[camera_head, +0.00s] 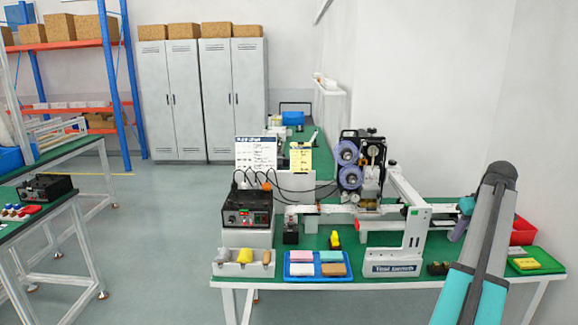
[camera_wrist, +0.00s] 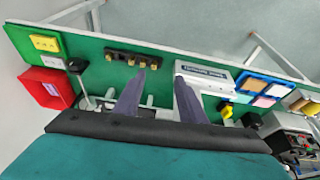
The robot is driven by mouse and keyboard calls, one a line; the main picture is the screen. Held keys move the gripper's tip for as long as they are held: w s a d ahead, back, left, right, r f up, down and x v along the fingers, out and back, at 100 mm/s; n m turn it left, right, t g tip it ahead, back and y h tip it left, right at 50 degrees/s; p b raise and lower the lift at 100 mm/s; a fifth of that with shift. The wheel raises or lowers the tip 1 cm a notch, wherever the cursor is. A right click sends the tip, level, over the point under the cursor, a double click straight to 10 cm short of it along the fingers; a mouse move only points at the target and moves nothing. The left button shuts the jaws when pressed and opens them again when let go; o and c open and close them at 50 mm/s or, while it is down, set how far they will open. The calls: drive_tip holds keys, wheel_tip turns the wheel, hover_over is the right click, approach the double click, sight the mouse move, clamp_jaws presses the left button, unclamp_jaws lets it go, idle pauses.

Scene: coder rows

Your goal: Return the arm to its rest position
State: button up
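My arm shows at the right of the head view, raised over the right end of the green-topped table (camera_head: 345,245). My gripper (camera_wrist: 161,76) is in the middle of the wrist view with its two purple-grey fingers apart and nothing between them. It hangs above the table, beside the white machine frame (camera_head: 398,250), which also shows in the wrist view (camera_wrist: 205,78). In the head view part of the gripper is hidden behind my arm. I cannot tell its exact height over the table.
A blue tray (camera_head: 317,268), a black control box (camera_head: 247,208) and a reel machine (camera_head: 360,170) stand further left.

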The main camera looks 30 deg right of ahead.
drive_tip(key=w+a+f+n+g+y, duration=0.1)
drive_tip(key=w+a+f, duration=0.75)
drive_tip(key=f, duration=0.25)
drive_tip(key=w+a+f+y, duration=0.1)
drive_tip(key=w+a+f, duration=0.6)
drive_tip(key=a+f, duration=0.3)
drive_tip(key=w+a+f+n+g+y, duration=0.1)
drive_tip(key=w+a+f, duration=0.1)
drive_tip(key=a+f, duration=0.75)
drive_tip(key=w+a+f+n+g+y, duration=0.1)
drive_tip(key=w+a+f, duration=0.1)
drive_tip(key=a+f, duration=0.7)
drive_tip(key=s+a+f+g, duration=0.1)
drive_tip(key=s+a+f, duration=0.1)
drive_tip(key=a+f, duration=0.35)
drive_tip(key=s+a+f+n+g, duration=0.1)
drive_tip(key=s+a+f, duration=0.15)
drive_tip(key=a, duration=0.65)
drive_tip(key=s+a+f+g, duration=0.1)
drive_tip(key=s+a+f, duration=0.25)
drive_tip(key=a, duration=0.45)
drive_tip(key=s+a+f+n+g+h, duration=0.1)
drive_tip(key=s+a+f, duration=0.3)
drive_tip(key=s+a, duration=0.2)
drive_tip(key=s+a+f+n+g, duration=0.1)
drive_tip(key=s+a+f, duration=0.3)
drive_tip(key=s+a, duration=0.3)
drive_tip(key=s, duration=0.4)
drive_tip(key=shift+g+h, duration=0.4)
